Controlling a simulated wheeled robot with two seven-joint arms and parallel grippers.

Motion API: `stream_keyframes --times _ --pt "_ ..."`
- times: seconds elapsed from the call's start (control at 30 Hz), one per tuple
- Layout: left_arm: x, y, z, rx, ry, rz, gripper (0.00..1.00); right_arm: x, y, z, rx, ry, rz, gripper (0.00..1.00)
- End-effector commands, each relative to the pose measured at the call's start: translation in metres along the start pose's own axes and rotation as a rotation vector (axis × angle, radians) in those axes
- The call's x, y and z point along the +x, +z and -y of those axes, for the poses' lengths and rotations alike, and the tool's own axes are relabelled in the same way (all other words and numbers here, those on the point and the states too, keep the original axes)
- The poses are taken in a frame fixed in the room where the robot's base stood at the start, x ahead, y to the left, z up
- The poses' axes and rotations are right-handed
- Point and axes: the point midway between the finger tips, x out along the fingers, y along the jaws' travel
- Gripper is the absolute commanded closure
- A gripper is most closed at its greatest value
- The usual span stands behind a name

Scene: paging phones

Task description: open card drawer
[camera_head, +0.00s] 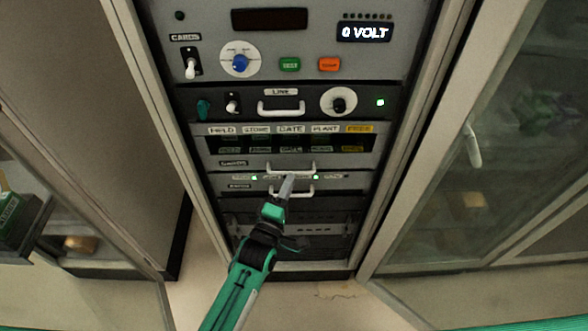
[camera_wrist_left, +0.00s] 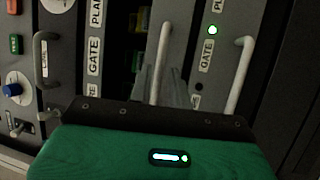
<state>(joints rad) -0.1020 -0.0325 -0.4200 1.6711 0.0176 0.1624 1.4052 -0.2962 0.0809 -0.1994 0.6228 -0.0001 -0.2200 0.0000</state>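The card drawer (camera_head: 258,164) is a flat grey front in the rack, with a "CARDS" label at its left and a pale bar handle (camera_head: 290,164). It looks shut, flush with the rack. My left gripper (camera_head: 289,179) reaches up from below, its tips at or just under this handle. In the left wrist view, the pale handle (camera_wrist_left: 164,55) runs between the grey fingers (camera_wrist_left: 162,88). Whether they press on it is unclear. My right gripper is not in view.
Another bar handle (camera_head: 292,192) sits just below, close to my left gripper. A "LINE" panel handle (camera_head: 281,109), a blue knob (camera_head: 240,63) and switches are above. Glass doors (camera_head: 450,170) stand at the right. Bare floor (camera_head: 330,300) lies in front.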

Motion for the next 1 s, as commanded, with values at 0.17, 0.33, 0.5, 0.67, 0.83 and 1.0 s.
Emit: stream_keyframes --times 0.17,0.33,0.5,0.67,0.83,1.0 --pt "0.028 0.0 -0.001 0.0 0.0 -0.001 0.81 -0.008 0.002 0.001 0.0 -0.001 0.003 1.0" --pt "0.04 0.0 -0.001 0.001 0.0 0.0 0.81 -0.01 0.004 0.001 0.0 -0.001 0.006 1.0" --pt "0.042 0.0 0.001 0.001 -0.001 0.0 0.81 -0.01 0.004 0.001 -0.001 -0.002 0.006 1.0" --pt "0.042 0.0 0.001 0.0 -0.001 0.0 0.81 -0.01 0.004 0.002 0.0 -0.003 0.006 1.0" --pt "0.042 0.0 0.001 0.001 -0.001 0.0 1.0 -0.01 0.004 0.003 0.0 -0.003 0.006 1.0" --pt "0.042 0.0 0.001 0.001 -0.001 0.0 1.0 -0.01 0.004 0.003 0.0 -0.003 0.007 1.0"
